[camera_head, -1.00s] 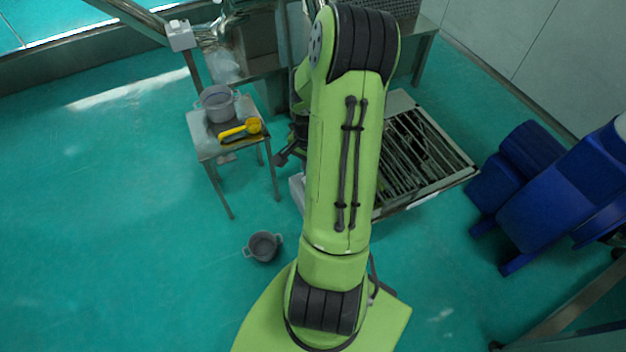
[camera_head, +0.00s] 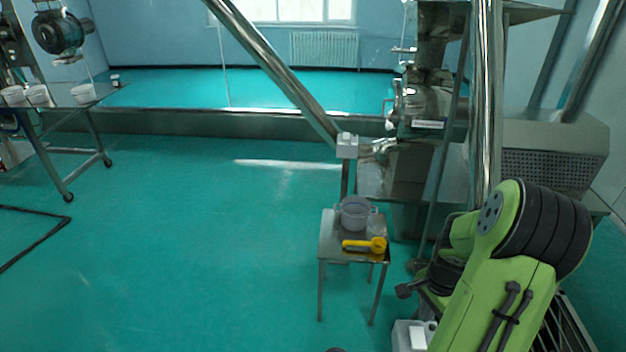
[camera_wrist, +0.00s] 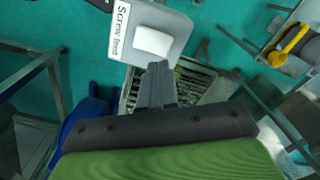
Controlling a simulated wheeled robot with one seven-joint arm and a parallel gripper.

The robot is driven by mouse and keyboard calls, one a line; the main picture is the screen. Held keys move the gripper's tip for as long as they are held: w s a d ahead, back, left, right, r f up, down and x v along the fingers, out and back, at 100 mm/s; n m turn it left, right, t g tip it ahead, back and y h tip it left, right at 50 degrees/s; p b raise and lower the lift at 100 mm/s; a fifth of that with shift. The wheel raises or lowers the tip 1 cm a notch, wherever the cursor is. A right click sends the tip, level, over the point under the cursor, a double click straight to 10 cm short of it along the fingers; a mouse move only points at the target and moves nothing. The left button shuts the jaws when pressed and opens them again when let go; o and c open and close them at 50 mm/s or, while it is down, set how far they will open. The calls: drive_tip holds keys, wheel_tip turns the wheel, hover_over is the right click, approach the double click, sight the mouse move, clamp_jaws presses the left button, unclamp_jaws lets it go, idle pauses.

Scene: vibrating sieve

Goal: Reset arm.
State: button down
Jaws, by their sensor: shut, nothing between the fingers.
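My green arm (camera_head: 500,290) is folded at the lower right of the head view. My gripper shows in the wrist view (camera_wrist: 157,80), with its dark fingers together and nothing between them. A grey panel (camera_wrist: 176,22) labelled "Screw feed" with a white rocker button (camera_wrist: 153,41) appears just beyond the fingertips. I cannot tell whether the fingers touch it. In the head view, a dark part at the end of my arm (camera_head: 405,291) sits right of the small table and above a white box (camera_head: 402,338).
A small metal table (camera_head: 328,240) holds a grey pot (camera_head: 355,212) and a yellow-handled tool (camera_head: 364,245). Steel machinery (camera_head: 425,130) stands behind it. Blue equipment (camera_wrist: 88,115) and a slatted frame (camera_wrist: 190,85) show in the wrist view. The green floor at left is open.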

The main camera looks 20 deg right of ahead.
drive_tip(key=w+a+r+n+t+h+b, duration=0.15)
drive_tip(key=w+a+r+n, duration=0.25)
drive_tip(key=a+r+n, duration=0.5)
drive_tip(key=s+a+r+n+t+b, duration=0.1)
drive_tip(key=s+a+r+n, duration=0.3)
drive_tip(key=a, duration=0.5)
drive_tip(key=s+a+r+n+t+y+b, duration=0.1)
drive_tip(key=s+a+r+n+t, duration=0.2)
drive_tip(key=s+a+r+n, duration=0.2)
drive_tip(key=a, duration=0.3)
drive_tip(key=shift+s+a+r, duration=0.15)
drive_tip(key=shift+a+r, duration=0.05)
drive_tip(key=shift+a, duration=0.2)
drive_tip(key=shift+d+y, duration=0.1)
drive_tip(key=shift+y, duration=0.15)
